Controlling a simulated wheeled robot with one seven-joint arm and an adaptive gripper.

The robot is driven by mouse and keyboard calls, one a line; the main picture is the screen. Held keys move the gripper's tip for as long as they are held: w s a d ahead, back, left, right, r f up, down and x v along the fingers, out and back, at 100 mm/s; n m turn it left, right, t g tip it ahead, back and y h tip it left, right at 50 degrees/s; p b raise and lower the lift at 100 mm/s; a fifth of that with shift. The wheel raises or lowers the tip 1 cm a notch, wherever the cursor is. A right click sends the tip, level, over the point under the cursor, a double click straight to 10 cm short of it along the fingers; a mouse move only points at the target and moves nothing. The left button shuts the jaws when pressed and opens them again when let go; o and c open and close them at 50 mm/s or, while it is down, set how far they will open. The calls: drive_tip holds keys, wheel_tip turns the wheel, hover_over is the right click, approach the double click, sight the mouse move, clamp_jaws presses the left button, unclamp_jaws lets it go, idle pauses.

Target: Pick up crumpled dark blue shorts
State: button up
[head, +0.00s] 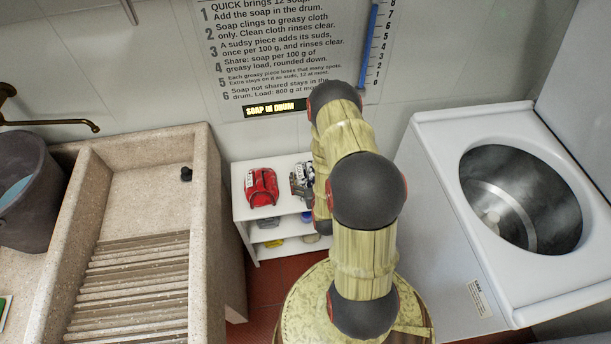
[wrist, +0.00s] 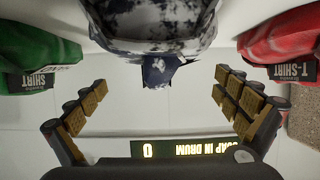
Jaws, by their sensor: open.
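A crumpled cloth (wrist: 150,30), mottled dark blue and white with a dark blue flap at its edge, lies at the top middle of the wrist view. I see no readable label on it, so I cannot confirm that it is the shorts. It seems to be the mottled bundle (head: 302,182) on the top of the white shelf in the head view, partly hidden by my arm. My gripper (wrist: 160,82) is open and empty, its fingers spread on either side with the cloth beyond the tips. The head view hides the gripper behind my arm.
A red T-shirt (head: 261,187) lies beside the mottled bundle; a green shirt (wrist: 38,55) is on its other side. Lower levels of the white shelf (head: 240,207) hold more cloths. A stone washboard sink (head: 205,180) stands left, a washing drum (head: 440,150) right.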

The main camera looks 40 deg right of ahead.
sight(309, 165)
drive_tip(key=b+x, duration=0.2)
drive_tip(key=x, duration=0.4)
drive_tip(key=shift+w+d, duration=0.15)
drive_tip(key=shift+d, duration=0.1)
drive_tip(key=shift+c, duration=0.9)
drive_tip(key=c, duration=1.3)
